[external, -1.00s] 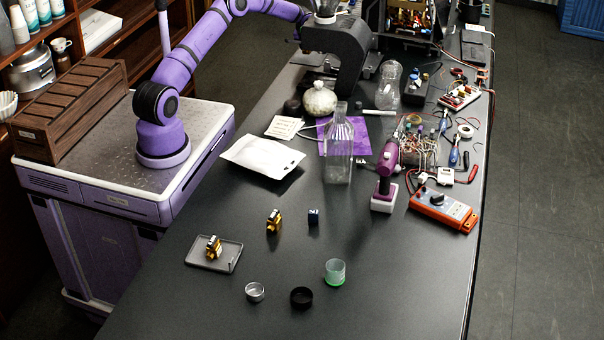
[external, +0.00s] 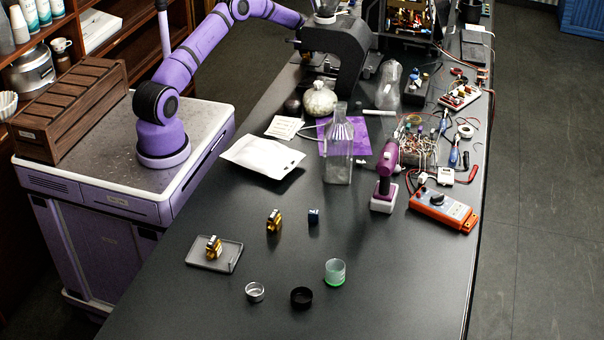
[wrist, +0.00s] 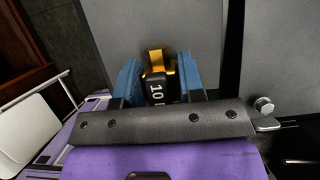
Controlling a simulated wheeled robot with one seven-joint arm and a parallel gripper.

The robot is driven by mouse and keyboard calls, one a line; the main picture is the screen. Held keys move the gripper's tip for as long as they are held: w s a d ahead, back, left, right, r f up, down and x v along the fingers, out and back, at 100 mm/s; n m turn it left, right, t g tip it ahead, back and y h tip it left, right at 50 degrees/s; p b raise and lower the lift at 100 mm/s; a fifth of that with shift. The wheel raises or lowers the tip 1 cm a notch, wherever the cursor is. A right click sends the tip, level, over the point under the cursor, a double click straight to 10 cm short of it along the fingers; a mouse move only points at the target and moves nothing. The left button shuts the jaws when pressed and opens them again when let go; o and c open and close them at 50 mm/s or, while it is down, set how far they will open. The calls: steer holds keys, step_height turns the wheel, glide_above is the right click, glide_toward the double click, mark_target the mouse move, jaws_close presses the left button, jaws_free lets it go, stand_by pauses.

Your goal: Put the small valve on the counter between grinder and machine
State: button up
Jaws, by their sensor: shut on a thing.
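My gripper (wrist: 158,78) is shut on a small valve (wrist: 157,88), which has a brass body and a black face marked "10". The valve sits between the two blue fingers in the wrist view. In the external view my arm reaches to the top middle, where the gripper and held valve are hidden. A black, arched appliance (external: 348,48), apparently the grinder, stands at the counter's far left edge. To its right is an opened machine (external: 408,18) with its internals showing. The dark counter (external: 390,270) runs toward the camera.
Other brass valves stand in a grey tray (external: 228,258) and on the bare counter (external: 274,220), near a small dark blue block (external: 314,216). A glass bottle (external: 338,155), purple drill (external: 386,175), orange meter (external: 443,209) and loose wires crowd the middle and right.

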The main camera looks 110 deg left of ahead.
steer(key=shift+f, duration=0.2)
steer(key=o, duration=1.2)
steer(key=shift+c, duration=0.2)
